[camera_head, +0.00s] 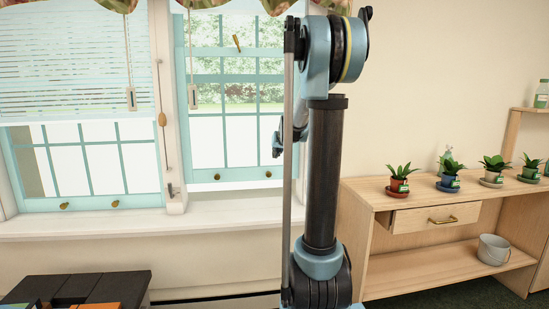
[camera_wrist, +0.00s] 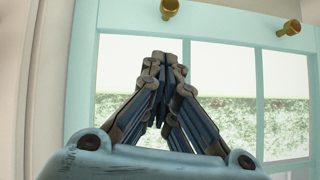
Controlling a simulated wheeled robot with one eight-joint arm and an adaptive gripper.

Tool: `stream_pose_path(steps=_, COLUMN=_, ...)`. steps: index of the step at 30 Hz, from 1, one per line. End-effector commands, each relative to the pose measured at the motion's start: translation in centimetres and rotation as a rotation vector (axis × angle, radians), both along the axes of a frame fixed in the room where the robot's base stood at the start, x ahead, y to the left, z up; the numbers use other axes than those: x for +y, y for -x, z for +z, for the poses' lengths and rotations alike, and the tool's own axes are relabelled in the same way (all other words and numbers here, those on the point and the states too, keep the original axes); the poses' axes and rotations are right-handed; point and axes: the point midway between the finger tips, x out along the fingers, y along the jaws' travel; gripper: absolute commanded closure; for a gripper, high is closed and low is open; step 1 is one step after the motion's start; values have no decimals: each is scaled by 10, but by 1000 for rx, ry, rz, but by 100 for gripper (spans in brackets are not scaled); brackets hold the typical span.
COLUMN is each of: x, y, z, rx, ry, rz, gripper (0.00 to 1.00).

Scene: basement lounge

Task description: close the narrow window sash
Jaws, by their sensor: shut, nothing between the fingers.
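The narrow window sash (camera_head: 207,180) is pale blue with several panes, right of the wide window. Two pale blue rails cross the upper part, one above the other. Any gap under the sash is hard to tell. The wrist view shows the pale blue frame (camera_wrist: 83,75) with two brass knobs (camera_wrist: 169,8) at the top edge. My gripper (camera_wrist: 160,60) is shut and empty, in front of the panes; contact is unclear. My arm hides the window's right side in the head view.
The wide window (camera_head: 90,202) with a blind (camera_head: 70,75) is at left. A white sill (camera_head: 90,226) runs below. A wooden shelf unit (camera_head: 410,220) with potted plants (camera_head: 400,180) and a bucket (camera_head: 493,250) stands at right. A dark table (camera_head: 120,283) is at lower left.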

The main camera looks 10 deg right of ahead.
Motion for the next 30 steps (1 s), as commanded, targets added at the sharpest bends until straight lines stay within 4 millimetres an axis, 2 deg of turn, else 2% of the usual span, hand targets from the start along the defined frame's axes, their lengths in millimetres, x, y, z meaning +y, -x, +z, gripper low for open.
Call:
stream_pose_path(steps=19, x=8, y=-64, z=-50, rx=1, ry=1, rz=1, gripper=100)
stream_pose_path(steps=24, x=12, y=-65, z=-73, rx=1, ry=-1, rz=1, gripper=100)
stream_pose_path(steps=30, x=14, y=-67, z=-86, rx=1, ry=1, rz=1, gripper=100)
